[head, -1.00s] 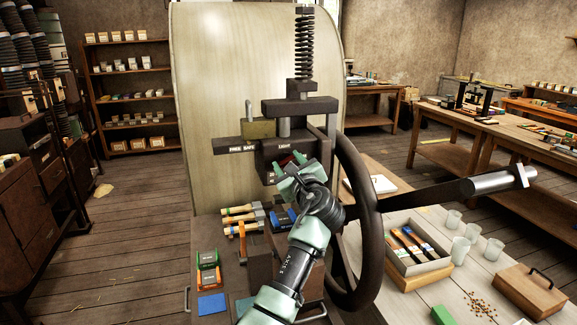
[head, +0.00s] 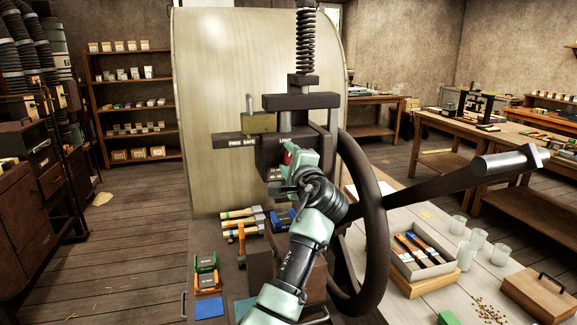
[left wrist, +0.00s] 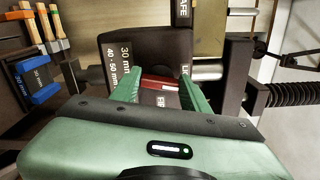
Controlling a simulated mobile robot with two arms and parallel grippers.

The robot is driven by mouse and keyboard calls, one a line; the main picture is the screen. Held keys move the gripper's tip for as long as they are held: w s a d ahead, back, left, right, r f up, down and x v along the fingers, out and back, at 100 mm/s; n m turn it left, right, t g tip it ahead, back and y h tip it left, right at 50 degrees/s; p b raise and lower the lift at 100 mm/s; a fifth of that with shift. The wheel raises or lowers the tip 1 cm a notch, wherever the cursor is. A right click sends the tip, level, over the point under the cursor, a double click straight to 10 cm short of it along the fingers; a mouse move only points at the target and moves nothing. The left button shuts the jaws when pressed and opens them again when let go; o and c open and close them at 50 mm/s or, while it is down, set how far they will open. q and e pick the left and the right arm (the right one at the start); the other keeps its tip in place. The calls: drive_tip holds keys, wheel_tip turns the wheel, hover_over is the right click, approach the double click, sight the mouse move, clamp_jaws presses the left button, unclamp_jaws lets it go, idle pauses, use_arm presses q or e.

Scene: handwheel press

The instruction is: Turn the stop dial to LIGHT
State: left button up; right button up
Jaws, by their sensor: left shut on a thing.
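The stop dial's red part (left wrist: 160,83) sits between the two green fingers of my left gripper (left wrist: 158,92) in the left wrist view. The gripper is shut on it. In the head view my left gripper (head: 288,166) is at the front of the dark press block (head: 268,155), with a bit of red showing at its fingertips. In the wrist view the dark face around the dial (left wrist: 150,50) reads "30 mm" and "40 - 50 mm". A label starting "LI" is cut off by one finger, and another is partly hidden below the red part. My right gripper is not in view.
The large handwheel (head: 378,220) stands right beside my left arm, with a thick bar (head: 440,190) reaching right. A brass-coloured block (head: 258,123) sits above a "FREE SAFE" label.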

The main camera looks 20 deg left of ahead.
use_arm(q)
drive_tip(key=shift+f+n+b, duration=0.2)
drive_tip(key=shift+n+b, duration=0.45)
drive_tip(key=shift+n, duration=0.45)
drive_tip(key=o, duration=1.4)
drive_tip(key=shift+c, duration=0.2)
drive_tip(key=shift+r, duration=0.1)
drive_tip(key=shift+s, duration=0.1)
drive_tip(key=b+v, duration=0.2)
drive_tip(key=v, duration=0.5)
drive_tip(key=shift+s+d, duration=0.25)
drive_tip(key=shift+s, duration=0.05)
